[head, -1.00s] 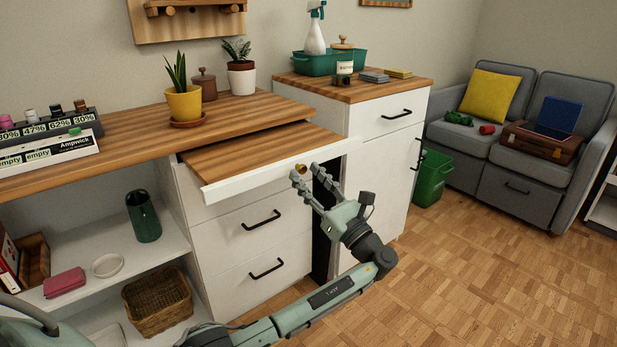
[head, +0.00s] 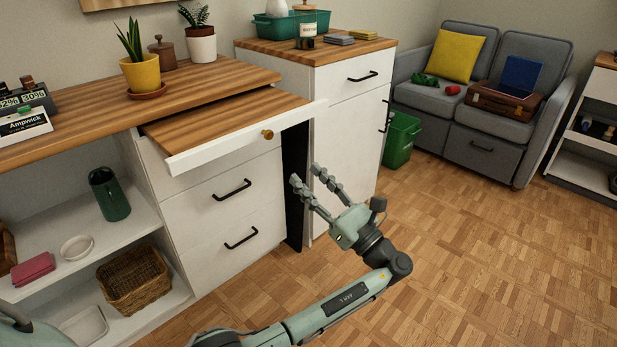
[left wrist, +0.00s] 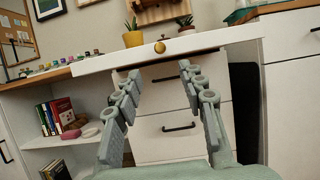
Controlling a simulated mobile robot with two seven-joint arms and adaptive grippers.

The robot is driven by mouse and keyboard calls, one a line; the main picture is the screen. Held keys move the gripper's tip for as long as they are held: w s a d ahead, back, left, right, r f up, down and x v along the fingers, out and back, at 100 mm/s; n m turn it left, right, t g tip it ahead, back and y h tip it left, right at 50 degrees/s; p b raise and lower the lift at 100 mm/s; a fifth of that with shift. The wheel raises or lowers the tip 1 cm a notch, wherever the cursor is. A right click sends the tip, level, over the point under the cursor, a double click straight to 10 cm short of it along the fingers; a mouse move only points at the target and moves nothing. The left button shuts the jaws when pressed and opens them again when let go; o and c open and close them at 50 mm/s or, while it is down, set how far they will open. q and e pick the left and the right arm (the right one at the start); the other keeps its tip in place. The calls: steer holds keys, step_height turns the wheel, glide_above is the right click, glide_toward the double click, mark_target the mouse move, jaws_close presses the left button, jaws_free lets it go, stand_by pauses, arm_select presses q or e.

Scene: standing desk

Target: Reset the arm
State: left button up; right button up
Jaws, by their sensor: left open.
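My left gripper (head: 306,175) is open and empty in the head view, with its two fingers spread. It is in the air in front of the white drawer cabinet, below and right of a pulled-out wooden-topped board (head: 225,126) with a white front edge and a round brass knob (head: 267,134). In the left wrist view the open fingers (left wrist: 158,75) point toward the cabinet, and the brass knob (left wrist: 160,47) shows beyond and above them, apart from them. My right gripper is not in view.
Drawers with black handles (head: 232,190) are shut below the board. Left are open shelves with a green cup (head: 109,194) and a wicker basket (head: 134,279). A green bin (head: 401,139) and a grey sofa (head: 490,122) stand at the right. The parquet floor (head: 470,250) is clear.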

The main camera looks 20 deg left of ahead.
arm_select(q)
steer(key=s+a+f+n+g+h+p, duration=0.1)
steer(key=s+a+f+n+g+h, duration=0.15)
steer(key=s+f+h, duration=0.4)
steer(key=s+a+f+n+g+h+p, duration=0.1)
steer(key=s+a+f+n, duration=0.25)
steer(key=f, duration=0.65)
steer(key=s+a+f+n+g+h+p, duration=0.25)
steer(key=s+f+h, duration=0.2)
steer(key=f, duration=0.35)
steer(key=s+d+f+n+h, duration=0.1)
steer(key=s+d+n+h, duration=0.1)
steer(key=s+n, duration=0.4)
steer(key=s+d+n+h+p, duration=0.1)
steer(key=s+d+n+h, duration=0.1)
steer(key=s+n+h, duration=0.3)
steer(key=s+n, duration=0.1)
steer(key=s, duration=0.2)
steer(key=shift+s+f, duration=0.15)
steer(key=shift+f, duration=0.25)
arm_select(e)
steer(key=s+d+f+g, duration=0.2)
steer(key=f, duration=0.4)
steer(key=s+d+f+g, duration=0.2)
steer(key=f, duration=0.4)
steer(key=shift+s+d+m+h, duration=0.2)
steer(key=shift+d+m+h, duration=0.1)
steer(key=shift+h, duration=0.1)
arm_select(q)
steer(key=shift+d, duration=0.15)
